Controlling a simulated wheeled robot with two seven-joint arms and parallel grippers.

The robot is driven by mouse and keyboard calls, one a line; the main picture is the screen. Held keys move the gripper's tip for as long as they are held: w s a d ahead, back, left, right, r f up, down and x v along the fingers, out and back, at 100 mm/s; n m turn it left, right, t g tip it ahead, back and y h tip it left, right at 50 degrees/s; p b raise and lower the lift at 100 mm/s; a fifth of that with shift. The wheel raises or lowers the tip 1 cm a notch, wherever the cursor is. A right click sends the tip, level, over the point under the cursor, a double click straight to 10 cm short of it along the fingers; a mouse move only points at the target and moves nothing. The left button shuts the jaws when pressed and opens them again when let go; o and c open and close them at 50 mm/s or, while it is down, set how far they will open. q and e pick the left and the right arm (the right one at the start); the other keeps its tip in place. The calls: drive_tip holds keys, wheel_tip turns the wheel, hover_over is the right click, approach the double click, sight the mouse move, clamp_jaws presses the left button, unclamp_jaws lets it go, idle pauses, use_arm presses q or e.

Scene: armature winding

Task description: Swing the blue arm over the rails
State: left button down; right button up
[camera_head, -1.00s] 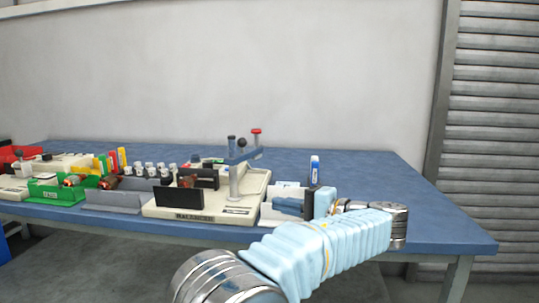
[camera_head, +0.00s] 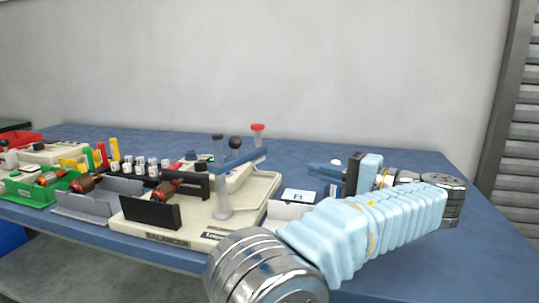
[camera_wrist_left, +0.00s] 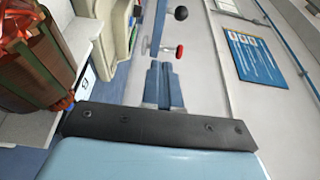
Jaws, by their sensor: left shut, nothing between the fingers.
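A white card (camera_head: 297,196) lies right of the balancer, close to my left forearm. The blue table (camera_head: 300,145) is clear behind the balancer.

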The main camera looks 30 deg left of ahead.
sight(253, 154)
use_arm(q)
drive_tip(key=a, duration=0.4)
drive_tip(key=w+a, duration=0.1)
drive_tip(key=a, duration=0.9)
drive_tip(key=shift+w, duration=0.25)
drive_tip(key=shift+a, duration=0.1)
